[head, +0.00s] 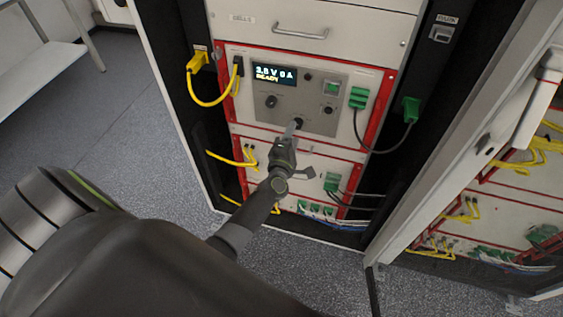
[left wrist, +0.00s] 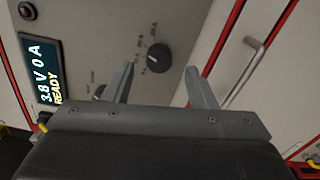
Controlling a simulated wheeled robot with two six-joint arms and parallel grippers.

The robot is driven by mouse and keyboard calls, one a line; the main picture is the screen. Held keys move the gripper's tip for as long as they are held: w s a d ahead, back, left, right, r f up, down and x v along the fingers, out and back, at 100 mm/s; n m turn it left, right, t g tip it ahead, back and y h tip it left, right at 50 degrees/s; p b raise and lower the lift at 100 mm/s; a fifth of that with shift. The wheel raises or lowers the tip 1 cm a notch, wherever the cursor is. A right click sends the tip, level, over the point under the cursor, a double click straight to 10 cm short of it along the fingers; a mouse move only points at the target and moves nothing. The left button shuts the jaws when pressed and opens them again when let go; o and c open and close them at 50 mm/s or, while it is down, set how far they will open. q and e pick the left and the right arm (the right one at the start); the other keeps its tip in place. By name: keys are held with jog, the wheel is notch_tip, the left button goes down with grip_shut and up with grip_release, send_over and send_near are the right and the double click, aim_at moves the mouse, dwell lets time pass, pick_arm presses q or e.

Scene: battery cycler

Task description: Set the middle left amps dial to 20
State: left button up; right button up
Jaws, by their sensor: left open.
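The grey panel (head: 318,75) has a lit display (head: 274,73) reading 3.8 V 0 A READY. A black dial (head: 298,122) sits low on the panel, and I take it as the amps dial. In the left wrist view this dial (left wrist: 158,57) appears between and beyond my fingertips, with small markings too blurred to read. Its setting cannot be told. Another dial (head: 271,101) sits up and to the left, and it is partly hidden by a finger in the left wrist view. My left gripper (head: 293,127) is open and empty, close to the panel. My right gripper is not in view.
A yellow cable (head: 207,104) loops on the left of the unit, and a green plug (head: 358,98) sits on its right. A handle (left wrist: 245,72) is on the white panel below the dial. An open cabinet door (head: 450,150) stands at right.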

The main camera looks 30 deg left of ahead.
pick_arm(q)
jog(key=b+v, duration=0.2)
jog(key=v, duration=1.2)
jog(key=shift+s+b, duration=0.2)
jog(key=shift+b, duration=0.15)
jog(key=s+d+f+m+g+h, duration=0.15)
jog(key=s+f+m+g, duration=0.35)
jog(key=f, duration=0.9)
jog(key=s+f+m+g+h, duration=0.2)
jog(key=s+f+m, duration=0.45)
jog(key=f, duration=0.75)
jog(key=s+a+f+m+g, duration=0.2)
jog(key=s+f, duration=0.3)
jog(key=s, duration=0.4)
jog(key=s+a+f+m+g, duration=0.2)
jog(key=s+f+m+g, duration=0.2)
jog(key=s, duration=0.5)
jog(key=s+a+f+m+g, duration=0.2)
jog(key=s+f+m+g, duration=0.1)
jog(key=s, duration=0.6)
notch_tip(320, 180, down, 3)
jog(key=shift+r+m, duration=0.2)
jog(key=shift+m, duration=0.65)
